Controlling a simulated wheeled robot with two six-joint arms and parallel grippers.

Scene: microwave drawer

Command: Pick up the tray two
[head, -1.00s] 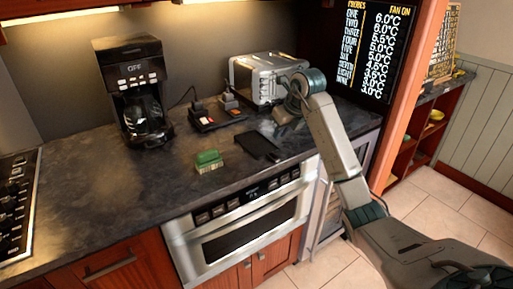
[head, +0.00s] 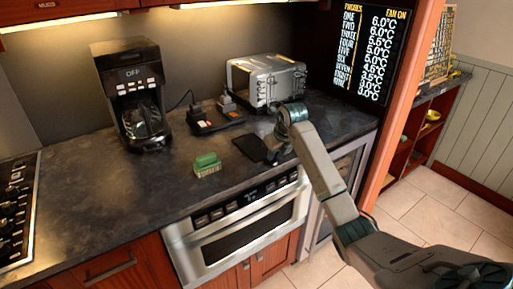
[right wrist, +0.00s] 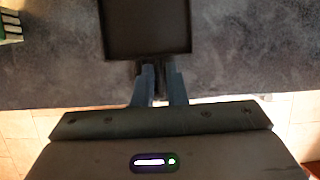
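A black square tray (head: 250,148) with a low rim lies flat on the dark counter, near its front edge. It also shows at the top of the right wrist view (right wrist: 146,28), where a short dark part juts from its near side. My right gripper (head: 275,152) is low at the tray's right side in the head view. In the right wrist view my two fingers (right wrist: 160,75) stand apart with a narrow gap, their tips close to that jutting part. Whether they touch it is hard to see. My left gripper is not in view.
A green block-like item (head: 207,164) sits left of the tray. Behind are a silver toaster (head: 265,80), a small black holder with colored items (head: 214,117) and a coffee maker (head: 138,95). A built-in microwave drawer (head: 240,228) is below.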

